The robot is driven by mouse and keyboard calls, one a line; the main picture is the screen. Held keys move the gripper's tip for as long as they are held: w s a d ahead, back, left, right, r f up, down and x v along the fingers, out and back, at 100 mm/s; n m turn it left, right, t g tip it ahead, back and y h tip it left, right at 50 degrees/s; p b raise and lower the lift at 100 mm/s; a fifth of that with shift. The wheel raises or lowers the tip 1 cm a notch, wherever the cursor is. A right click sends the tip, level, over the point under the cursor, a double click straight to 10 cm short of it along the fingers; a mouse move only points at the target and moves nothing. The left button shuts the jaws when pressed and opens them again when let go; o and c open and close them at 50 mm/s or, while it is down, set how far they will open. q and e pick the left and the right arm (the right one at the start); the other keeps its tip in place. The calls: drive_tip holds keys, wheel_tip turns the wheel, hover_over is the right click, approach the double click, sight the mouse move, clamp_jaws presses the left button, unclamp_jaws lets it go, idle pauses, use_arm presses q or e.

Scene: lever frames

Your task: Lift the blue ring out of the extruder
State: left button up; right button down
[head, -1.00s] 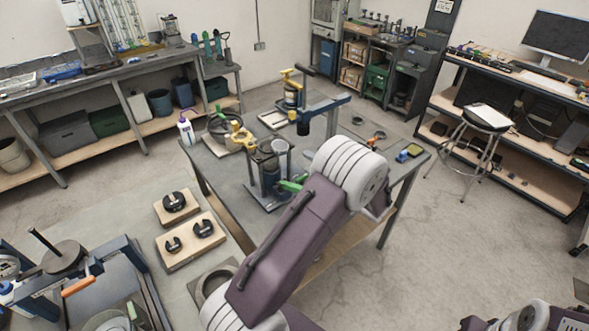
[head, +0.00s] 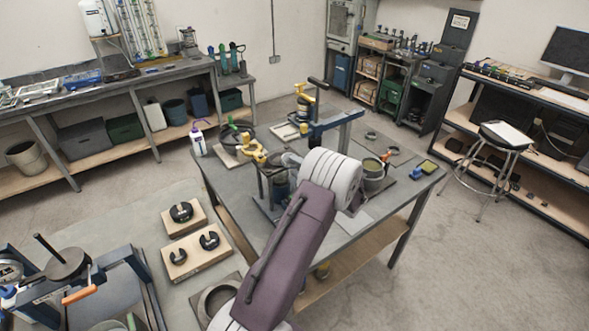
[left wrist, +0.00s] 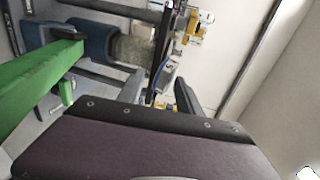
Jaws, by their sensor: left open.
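A blue-framed stand holding a dark grey cylinder (head: 277,188) is on the near part of the grey table; it looks like the extruder. My left arm covers its right side in the head view. In the left wrist view a green lever (left wrist: 38,88) comes in from the left, beside a blue block (left wrist: 93,42) and a rough grey cylinder (left wrist: 132,47). I cannot make out for certain which part is the blue ring. My left gripper is open near the stand, its fingertips mostly hidden behind my arm. My right gripper is out of view.
A taller blue lever frame (head: 336,124) stands behind on the same table. Wooden boards with black slotted weights (head: 181,212) lie on the nearer bench at left. A stool (head: 505,135) stands at right.

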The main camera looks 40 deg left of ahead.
use_arm(q)
drive_tip(key=shift+w+a, duration=0.15)
drive_tip(key=shift+a, duration=0.1)
clamp_jaws()
drive_tip(key=shift+r, duration=0.1)
wheel_tip(320, 180, up, 2)
drive_tip(key=shift+r+p, duration=0.15)
drive_tip(key=shift+p, duration=0.25)
drive_tip(key=r+v, duration=0.2)
drive_tip(key=v, duration=1.2)
drive_tip(key=shift+r, duration=0.2)
